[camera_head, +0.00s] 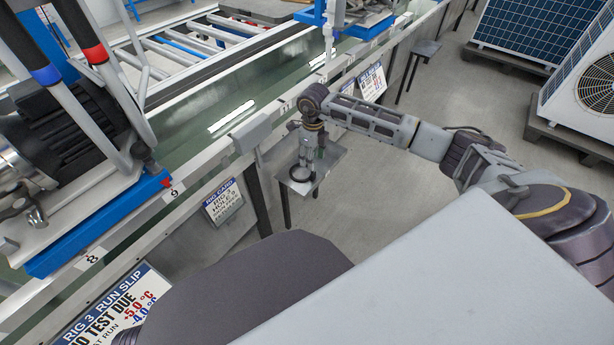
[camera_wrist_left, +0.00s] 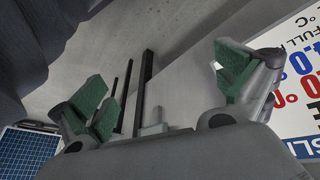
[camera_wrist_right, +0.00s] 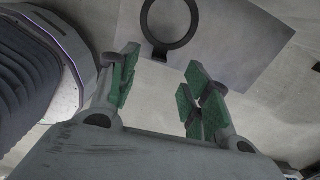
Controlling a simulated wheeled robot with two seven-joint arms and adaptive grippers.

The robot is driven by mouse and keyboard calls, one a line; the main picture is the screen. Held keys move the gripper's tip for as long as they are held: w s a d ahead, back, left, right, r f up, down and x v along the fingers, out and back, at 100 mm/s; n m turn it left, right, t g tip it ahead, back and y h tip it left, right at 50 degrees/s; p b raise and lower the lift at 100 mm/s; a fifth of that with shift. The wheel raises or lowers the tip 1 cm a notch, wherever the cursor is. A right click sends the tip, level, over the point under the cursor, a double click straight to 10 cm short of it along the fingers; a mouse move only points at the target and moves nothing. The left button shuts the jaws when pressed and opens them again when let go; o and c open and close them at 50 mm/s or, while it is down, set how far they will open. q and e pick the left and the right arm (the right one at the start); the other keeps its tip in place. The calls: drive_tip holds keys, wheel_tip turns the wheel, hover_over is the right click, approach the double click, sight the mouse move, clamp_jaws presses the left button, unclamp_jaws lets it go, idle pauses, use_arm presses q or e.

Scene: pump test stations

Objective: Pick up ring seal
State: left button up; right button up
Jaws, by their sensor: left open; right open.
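The ring seal is a thin black ring on a small grey side table (camera_head: 324,162). In the right wrist view the ring seal (camera_wrist_right: 147,22) lies flat, just beyond the fingertips, cut slightly by the top edge. My right gripper (camera_head: 308,166) is over that table, close to the ring, and partly hides it in the head view. Its green-padded fingers (camera_wrist_right: 157,84) are apart with nothing between them. My left gripper (camera_wrist_left: 170,88) is open and empty, near a printed slip board; its fingers are not clear in the head view.
A long bench with a channel (camera_head: 190,145) runs along the left, carrying a blue-based pump rig (camera_head: 90,228). A rig card (camera_head: 223,202) and run slip board (camera_head: 118,305) hang on its side. The floor right of the table is clear.

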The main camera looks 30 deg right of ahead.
drive_tip(key=shift+f+b, duration=0.4)
drive_tip(key=shift+f, duration=1.3)
use_arm(q)
drive_tip(key=shift+s+x, duration=0.25)
drive_tip(key=shift+x, duration=0.8)
drive_tip(key=shift+f, duration=0.1)
use_arm(e)
drive_tip(key=shift+f, duration=0.4)
drive_tip(key=shift+s+d+f+b, duration=0.1)
drive_tip(key=shift+f+b, duration=0.5)
drive_tip(key=shift+f, duration=0.15)
drive_tip(key=shift+f+b, duration=0.6)
drive_tip(key=shift+f, duration=0.85)
use_arm(q)
drive_tip(key=shift+n+t+h, duration=0.3)
drive_tip(key=shift+t+h, duration=0.2)
drive_tip(key=shift+t, duration=0.2)
drive_tip(key=f, duration=0.2)
drive_tip(key=d+f, duration=0.1)
drive_tip(key=f, duration=0.2)
drive_tip(key=shift+w+d, duration=0.1)
drive_tip(key=shift+w, duration=0.05)
use_arm(e)
drive_tip(key=shift+c, duration=0.5)
use_arm(q)
drive_tip(key=shift+r, duration=0.1)
use_arm(e)
drive_tip(key=c, duration=0.7)
